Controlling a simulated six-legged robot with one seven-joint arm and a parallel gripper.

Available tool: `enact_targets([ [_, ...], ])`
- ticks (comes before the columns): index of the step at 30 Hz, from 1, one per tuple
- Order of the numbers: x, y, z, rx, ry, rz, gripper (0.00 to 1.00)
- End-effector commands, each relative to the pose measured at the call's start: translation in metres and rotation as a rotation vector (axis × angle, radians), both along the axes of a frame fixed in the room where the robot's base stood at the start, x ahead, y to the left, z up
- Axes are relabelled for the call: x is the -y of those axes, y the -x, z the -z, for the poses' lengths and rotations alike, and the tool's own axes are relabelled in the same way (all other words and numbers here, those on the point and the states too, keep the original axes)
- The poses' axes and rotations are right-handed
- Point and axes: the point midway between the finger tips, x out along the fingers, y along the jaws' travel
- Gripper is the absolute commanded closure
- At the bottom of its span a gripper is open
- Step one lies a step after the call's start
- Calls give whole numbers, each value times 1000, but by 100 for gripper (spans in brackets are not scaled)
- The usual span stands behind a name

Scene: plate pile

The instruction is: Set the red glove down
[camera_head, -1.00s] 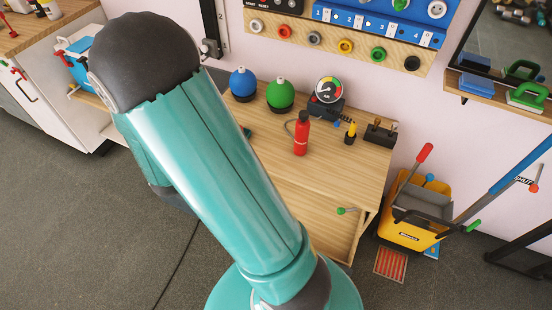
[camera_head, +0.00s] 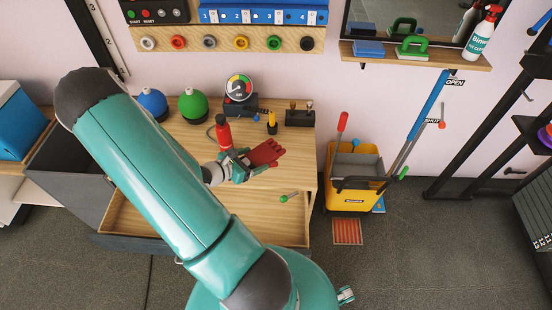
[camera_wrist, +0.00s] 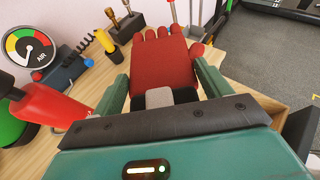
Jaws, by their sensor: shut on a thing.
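The red glove (camera_head: 265,153) is over the wooden workbench (camera_head: 290,215), in front of the gauge and tools. My gripper (camera_head: 243,165) is shut on the glove at its cuff end. In the wrist view the red glove (camera_wrist: 165,67) lies between the two green fingers of my gripper (camera_wrist: 160,92), its finger ends pointing away. I cannot tell whether the glove touches the bench top.
A red bottle (camera_head: 223,133) stands close beside my gripper, and shows at the left in the wrist view (camera_wrist: 50,110). A yellow screwdriver (camera_head: 272,124), gauge (camera_head: 239,90) and dark holder (camera_head: 300,116) stand behind. A yellow bucket (camera_head: 350,190) stands right.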

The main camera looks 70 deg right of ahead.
Motion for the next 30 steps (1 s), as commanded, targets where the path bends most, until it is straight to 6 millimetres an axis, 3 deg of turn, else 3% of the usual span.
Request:
enact_targets([
  [11, 78, 28, 37, -1, 0, 2, 48],
  [16, 101, 35, 69, -2, -1, -2, 48],
  [26, 122, 42, 96, -2, -1, -3, 48],
  [30, 123, 42, 118, -2, -1, -4, 48],
])
